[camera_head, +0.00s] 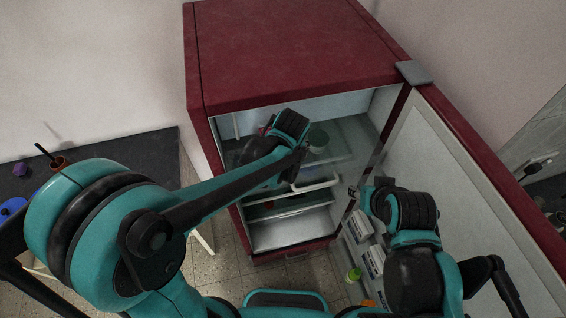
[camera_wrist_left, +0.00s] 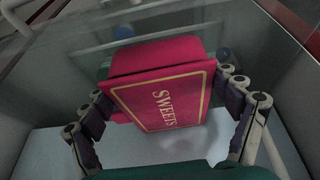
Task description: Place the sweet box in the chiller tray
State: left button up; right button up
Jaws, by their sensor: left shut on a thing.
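The sweet box (camera_wrist_left: 165,90) is red with a gold border and the word SWEETS. It sits between the fingers of my left gripper (camera_wrist_left: 170,115), which is shut on it. In the head view my left gripper (camera_head: 272,135) reaches into the open red fridge (camera_head: 290,50), and the wrist mostly hides the box. A pale-rimmed tray (camera_head: 318,184), apparently the chiller tray, lies below and right of my left wrist; its inside is largely hidden. My right gripper (camera_head: 358,192) is beside the open door, and its fingers are too small to read.
The fridge door (camera_head: 465,190) stands open on the right, with white cartons (camera_head: 372,258) and a green-capped bottle (camera_head: 354,274) on its shelves. A dark table (camera_head: 130,155) is at left.

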pick_arm(q)
notch_tip(320, 180, down, 5)
jog(key=shift+r, duration=0.2)
jog(key=shift+w+f, duration=0.2)
jog(key=shift+f, duration=0.2)
jog(key=shift+s, duration=0.1)
jog(key=shift+f+b, duration=0.2)
jog(key=shift+b, duration=0.1)
jog(key=o, duration=1.2)
jog(key=shift+r, duration=0.1)
